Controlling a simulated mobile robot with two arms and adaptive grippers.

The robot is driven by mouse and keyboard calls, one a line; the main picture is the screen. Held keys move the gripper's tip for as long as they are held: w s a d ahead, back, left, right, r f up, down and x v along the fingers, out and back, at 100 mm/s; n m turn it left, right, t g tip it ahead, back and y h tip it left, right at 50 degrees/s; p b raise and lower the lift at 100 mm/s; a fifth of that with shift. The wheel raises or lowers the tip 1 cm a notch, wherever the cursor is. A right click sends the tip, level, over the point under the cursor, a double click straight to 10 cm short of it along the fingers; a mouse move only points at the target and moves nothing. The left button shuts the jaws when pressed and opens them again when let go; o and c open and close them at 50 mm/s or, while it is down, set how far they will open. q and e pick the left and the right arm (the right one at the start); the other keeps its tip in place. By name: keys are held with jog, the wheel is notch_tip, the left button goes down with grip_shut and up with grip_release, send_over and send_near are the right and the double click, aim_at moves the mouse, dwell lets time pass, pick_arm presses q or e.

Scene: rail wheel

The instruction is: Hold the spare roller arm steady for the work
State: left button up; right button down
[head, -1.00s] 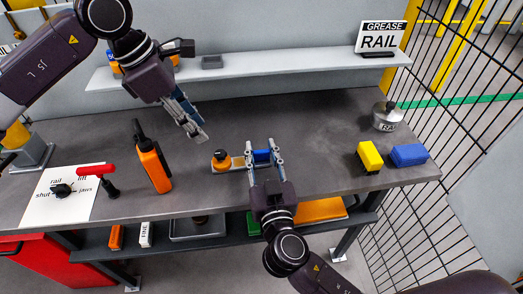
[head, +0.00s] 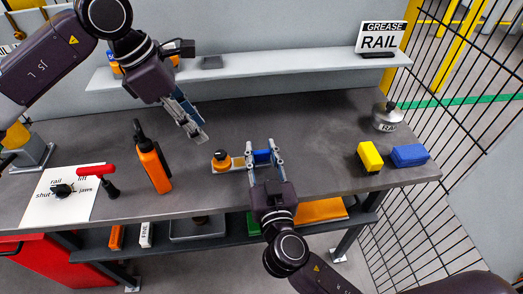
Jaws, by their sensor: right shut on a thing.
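The spare roller arm lies on the grey workbench (head: 320,125). It shows an orange roller with a dark top (head: 221,159), a light bar (head: 238,162) and a blue part (head: 262,156). My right gripper (head: 261,150) reaches in from the front and is shut on the blue part, one finger on each side. The gripper partly hides that end. My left gripper (head: 201,137) hangs above the bench, up and left of the roller and apart from it. Its fingers overlap in this view, so I cannot tell how far apart they are.
An orange bottle (head: 153,166) and a red-handled tool (head: 104,183) stand left, near a marked white sheet (head: 49,207). The back middle bench is clear.

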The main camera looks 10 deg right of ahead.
pick_arm(q)
jog(key=shift+o, duration=0.3)
jog(key=shift+o, duration=1.1)
jog(key=n+t+y, duration=0.3)
jog(key=n+t, duration=0.1)
jog(key=n, duration=0.9)
send_near(220, 154)
jog(key=shift+n, duration=0.3)
jog(key=x, duration=0.8)
jog(key=shift+r, duration=0.1)
jog(key=shift+c, duration=0.6)
grip_shut()
